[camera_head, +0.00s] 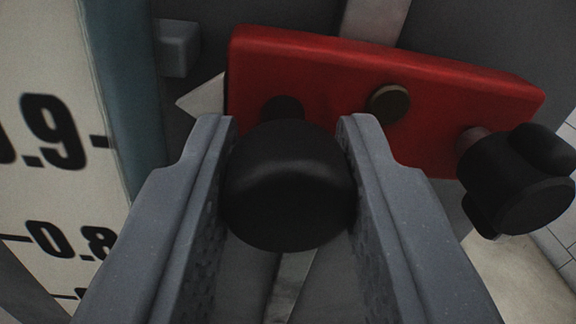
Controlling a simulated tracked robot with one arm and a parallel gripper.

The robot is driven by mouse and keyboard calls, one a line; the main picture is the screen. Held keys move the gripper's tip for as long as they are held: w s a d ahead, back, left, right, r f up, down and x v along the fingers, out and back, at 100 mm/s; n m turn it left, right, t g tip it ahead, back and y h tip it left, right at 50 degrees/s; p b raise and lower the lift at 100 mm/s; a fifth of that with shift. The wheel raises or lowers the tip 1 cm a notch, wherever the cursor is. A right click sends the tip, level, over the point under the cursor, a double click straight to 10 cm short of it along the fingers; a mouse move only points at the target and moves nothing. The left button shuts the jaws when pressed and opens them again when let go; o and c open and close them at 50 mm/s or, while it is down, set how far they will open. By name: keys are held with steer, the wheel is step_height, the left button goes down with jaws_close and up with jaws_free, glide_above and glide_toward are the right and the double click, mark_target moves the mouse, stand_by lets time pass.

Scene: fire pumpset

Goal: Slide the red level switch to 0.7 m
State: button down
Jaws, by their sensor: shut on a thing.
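The red level switch (330,75) is a red block on a grey vertical rail. A pale pointer (203,96) sticks out from its left side toward the scale (45,60). The pointer's height is nearest the 0.9 mark. A round black knob (288,185) stands out from the front of the block. My gripper (290,125) is shut on this black knob, with one grey finger on each side of it. A second, lobed black knob (515,180) sits at the right end of the block, clear of the fingers.
The white scale at the left shows 0.9 above 0.8; lower marks are cut off or covered by my finger. A teal strip (120,90) edges the scale. A small grey block (177,48) juts out above the pointer. White tiles show at the far right.

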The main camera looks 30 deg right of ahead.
step_height(320, 180, down, 24)
steer(key=p, duration=0.1)
steer(key=shift+f, duration=0.25)
steer(key=c, duration=1.1)
jaws_free()
steer(key=shift+c, duration=0.2)
steer(key=shift+s+a, duration=0.1)
steer(key=p+v, duration=0.3)
steer(key=v, duration=1)
steer(key=shift+s, duration=0.3)
steer(key=shift+a, duration=0.1)
